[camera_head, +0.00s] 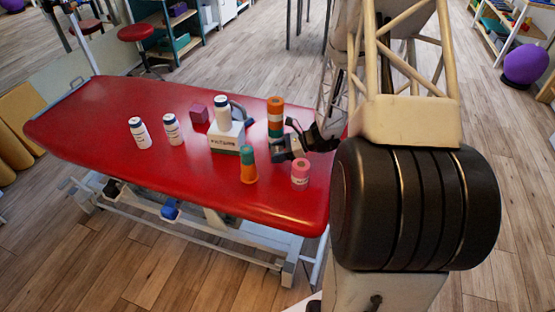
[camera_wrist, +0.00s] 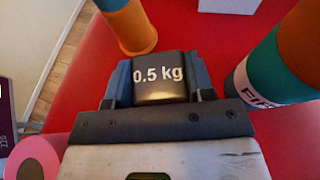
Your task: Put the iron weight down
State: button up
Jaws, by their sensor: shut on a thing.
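The iron weight is a dark block marked "0.5 kg" (camera_wrist: 160,76), held between the two fingers of my gripper (camera_wrist: 160,92) in the wrist view. In the head view my gripper (camera_head: 284,150) is over the right part of the red treatment table (camera_head: 90,122), between an orange-and-green stack (camera_head: 275,122) and a pink roll (camera_head: 300,172). The weight is small and partly hidden by the fingers there. I cannot tell whether its underside touches the table.
A labelled white box (camera_head: 226,140) with a white bottle (camera_head: 223,110) is farther left, near a maroon cube (camera_head: 198,113) and two white bottles (camera_head: 138,134). The table's left end is clear.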

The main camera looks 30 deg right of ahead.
jog(key=shift+f, duration=1.85)
jog(key=shift+f, duration=0.1)
jog(key=o, duration=1.2)
jog(key=shift+o, duration=0.2)
jog(key=shift+r+v, duration=0.2)
jog(key=shift+v, duration=5.8)
jog(key=shift+w+a+r, duration=0.1)
